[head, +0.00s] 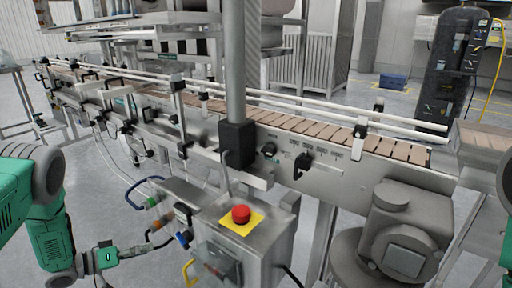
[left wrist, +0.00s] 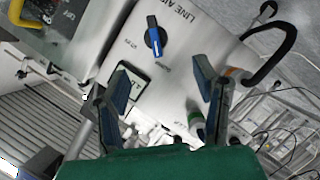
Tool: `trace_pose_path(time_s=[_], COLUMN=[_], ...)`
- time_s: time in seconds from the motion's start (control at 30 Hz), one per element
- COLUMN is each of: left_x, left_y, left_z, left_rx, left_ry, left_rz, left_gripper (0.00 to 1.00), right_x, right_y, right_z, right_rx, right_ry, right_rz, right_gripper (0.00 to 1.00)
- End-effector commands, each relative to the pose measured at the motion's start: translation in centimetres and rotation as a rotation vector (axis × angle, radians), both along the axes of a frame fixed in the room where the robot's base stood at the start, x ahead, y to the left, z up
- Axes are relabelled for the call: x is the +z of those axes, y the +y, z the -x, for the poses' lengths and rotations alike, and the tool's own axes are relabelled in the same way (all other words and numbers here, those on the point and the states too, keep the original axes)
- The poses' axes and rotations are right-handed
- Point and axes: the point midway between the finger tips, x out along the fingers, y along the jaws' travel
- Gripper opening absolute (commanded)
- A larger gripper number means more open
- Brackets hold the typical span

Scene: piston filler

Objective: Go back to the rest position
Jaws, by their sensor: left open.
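My left gripper (head: 166,236) is in the lower left of the head view, in front of the control box's left face. In the left wrist view its two fingers (left wrist: 161,78) stand apart with nothing between the tips. Beyond them is the steel control panel (left wrist: 185,65) with a blue knob (left wrist: 153,38), a black-framed display (left wrist: 128,88) and a green knob (left wrist: 195,122). In the head view the blue knob (head: 183,239) is close to the fingertips; I cannot tell whether they touch. The right gripper is out of view; only a bit of green arm shows at the right edge.
A red emergency button (head: 241,214) sits on a yellow plate on the box top. A dark curved handle (head: 146,190) and a yellow handle (head: 188,272) stick out near my left gripper. The conveyor (head: 300,126) crosses behind, with a motor (head: 398,225) at right. Open floor lies left.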

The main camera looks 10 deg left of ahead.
Motion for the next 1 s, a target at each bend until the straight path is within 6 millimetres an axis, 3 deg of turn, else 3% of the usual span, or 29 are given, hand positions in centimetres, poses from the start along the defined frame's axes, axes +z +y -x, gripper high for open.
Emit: trace_pose_path(time_s=[0.17,0.27,0.37,0.4,0.5,0.67,0.83,1.0], left_x=[-1.9,-4.5,-7.1,-7.8,-8.4,-7.6,-5.3,-0.6], left_y=[-3.1,-6.8,-10.8,-12.0,-13.9,-15.6,-16.3,-16.6], left_z=[0.3,2.6,8.1,10.8,17.0,25.6,33.2,31.9], left_rx=[0.087,0.168,0.19,0.177,0.12,0.005,-0.125,-0.134], left_ry=[0.044,0.153,0.343,0.419,0.585,0.793,0.971,0.93], left_rz=[-0.08,-0.216,-0.401,-0.469,-0.606,-0.757,-0.872,-0.888], left_gripper=[0.55,0.55,0.55,0.55,0.55,0.55,0.55,0.55], right_x=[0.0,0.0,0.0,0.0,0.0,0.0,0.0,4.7], right_y=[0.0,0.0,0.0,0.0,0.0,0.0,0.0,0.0], right_z=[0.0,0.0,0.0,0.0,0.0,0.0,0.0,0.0], right_rx=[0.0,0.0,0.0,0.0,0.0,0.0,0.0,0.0], right_ry=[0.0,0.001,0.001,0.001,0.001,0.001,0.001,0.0], right_rz=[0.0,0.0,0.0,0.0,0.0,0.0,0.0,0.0], right_gripper=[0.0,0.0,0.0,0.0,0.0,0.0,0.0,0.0])
